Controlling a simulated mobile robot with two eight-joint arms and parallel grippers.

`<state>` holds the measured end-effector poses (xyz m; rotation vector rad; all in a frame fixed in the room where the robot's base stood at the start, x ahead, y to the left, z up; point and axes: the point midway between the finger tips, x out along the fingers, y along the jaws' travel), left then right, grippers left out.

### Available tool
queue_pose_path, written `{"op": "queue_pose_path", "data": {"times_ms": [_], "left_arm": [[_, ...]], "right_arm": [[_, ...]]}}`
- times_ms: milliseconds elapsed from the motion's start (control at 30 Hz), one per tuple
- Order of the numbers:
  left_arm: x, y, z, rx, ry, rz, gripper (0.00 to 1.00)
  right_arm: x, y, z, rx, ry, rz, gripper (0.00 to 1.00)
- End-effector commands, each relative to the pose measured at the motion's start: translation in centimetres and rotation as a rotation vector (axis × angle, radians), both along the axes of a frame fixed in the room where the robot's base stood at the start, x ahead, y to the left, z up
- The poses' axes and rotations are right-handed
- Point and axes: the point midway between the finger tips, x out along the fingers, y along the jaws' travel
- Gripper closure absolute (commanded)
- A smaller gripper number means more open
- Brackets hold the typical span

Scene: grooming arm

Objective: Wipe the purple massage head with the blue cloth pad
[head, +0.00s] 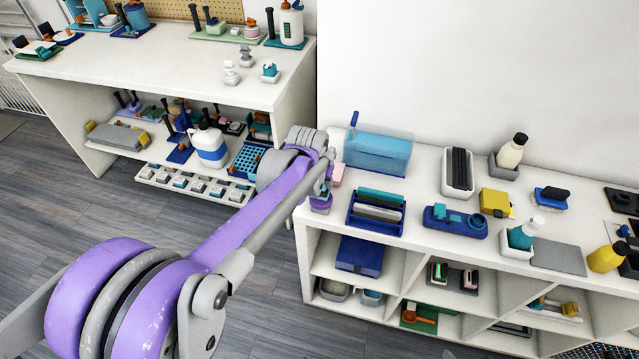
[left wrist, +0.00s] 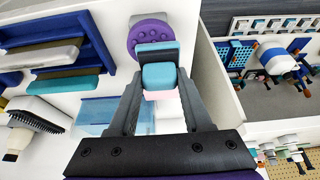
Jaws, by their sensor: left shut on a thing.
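The purple massage head (left wrist: 150,31) is a round, dimpled disc at the top of the left wrist view. In the head view it shows as a small purple shape (head: 320,204) at the near left corner of the right-hand shelf unit. My left gripper (left wrist: 160,82) is shut on the blue cloth pad (left wrist: 159,75), whose teal grip lies between the fingertips. The pad's far end overlaps the lower part of the massage head in the wrist view; I cannot tell whether they touch. In the head view my arm mostly hides the pad. My right gripper is not in view.
A blue slotted rack (head: 376,226) and a translucent blue box (head: 377,153) stand close right of the gripper. Further right on the shelf top (head: 425,190) are a white bin (head: 457,187) and bottles. A second white bench (head: 170,68) stands at the left, with open floor in front.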

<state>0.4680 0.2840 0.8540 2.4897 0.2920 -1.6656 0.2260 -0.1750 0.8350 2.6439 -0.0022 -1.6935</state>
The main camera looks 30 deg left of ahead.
Motion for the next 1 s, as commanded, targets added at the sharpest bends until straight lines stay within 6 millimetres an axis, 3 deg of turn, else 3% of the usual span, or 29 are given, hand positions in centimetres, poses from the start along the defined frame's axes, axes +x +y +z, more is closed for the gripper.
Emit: {"op": "queue_pose_path", "data": {"times_ms": [167, 233, 800, 1000], "left_arm": [[0.5, 0.0, 0.5, 0.000, -0.001, -0.001, 1.00], [0.6, 0.0, 2.3, 0.000, -0.001, -0.001, 1.00], [1.7, -0.1, 7.3, 0.000, -0.001, -0.005, 1.00], [1.9, -0.1, 8.0, 0.000, 0.000, -0.005, 1.00]], "right_arm": [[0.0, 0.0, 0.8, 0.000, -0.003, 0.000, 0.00], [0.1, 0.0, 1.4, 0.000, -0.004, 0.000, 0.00], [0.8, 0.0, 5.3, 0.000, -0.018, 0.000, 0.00], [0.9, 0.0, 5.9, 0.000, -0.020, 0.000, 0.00]]}}
